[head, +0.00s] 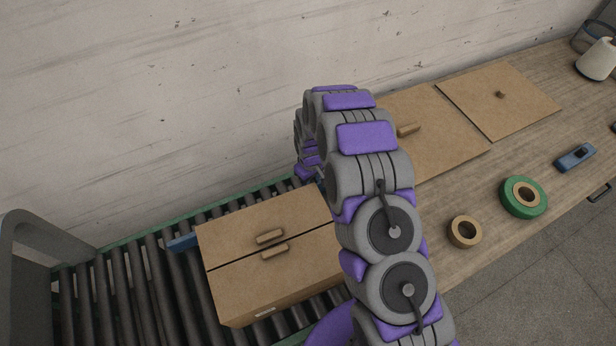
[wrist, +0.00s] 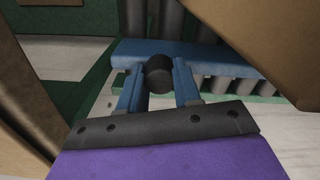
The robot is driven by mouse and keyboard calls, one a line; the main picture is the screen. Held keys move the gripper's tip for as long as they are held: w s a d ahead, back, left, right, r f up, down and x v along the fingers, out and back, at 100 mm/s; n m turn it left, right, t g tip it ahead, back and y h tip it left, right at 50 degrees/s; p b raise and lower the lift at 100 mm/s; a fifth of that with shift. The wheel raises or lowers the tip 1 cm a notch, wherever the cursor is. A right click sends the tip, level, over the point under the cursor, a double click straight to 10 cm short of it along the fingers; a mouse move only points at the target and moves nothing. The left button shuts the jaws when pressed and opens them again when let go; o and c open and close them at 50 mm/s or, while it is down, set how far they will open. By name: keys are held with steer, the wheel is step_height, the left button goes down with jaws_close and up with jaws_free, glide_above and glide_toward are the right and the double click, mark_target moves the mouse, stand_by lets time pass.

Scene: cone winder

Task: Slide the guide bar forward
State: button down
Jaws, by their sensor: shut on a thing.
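The guide bar is a blue bar that crosses the upper part of the wrist view (wrist: 222,65), with a round black knob (wrist: 159,72) on it. My gripper (wrist: 157,84) has its two blue fingers on either side of the knob and is shut on it. In the head view, a blue end of the guide bar (head: 183,243) sticks out at the left of a cardboard box, over the rollers. The rest of the bar is hidden behind the box. My arm hides the gripper in the head view.
The cardboard box (head: 270,278) with two small handles sits on the roller conveyor (head: 118,285), close to my arm. On the wooden table (head: 450,205) at right lie flat cardboard panels (head: 500,98), a cardboard ring (head: 464,232), a green tape roll (head: 524,197) and a blue tool (head: 575,157). A wall stands behind.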

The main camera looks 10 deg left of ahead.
steer(key=c, duration=0.8)
jaws_free()
steer(key=shift+w+d+r, duration=0.1)
steer(key=shift+d, duration=0.1)
steer(key=shift+a, duration=0.1)
steer(key=shift+a+r, duration=0.15)
steer(key=shift+r, duration=0.1)
step_height(320, 180, up, 17)
steer(key=shift+f+p, duration=0.15)
steer(key=shift+p, duration=0.7)
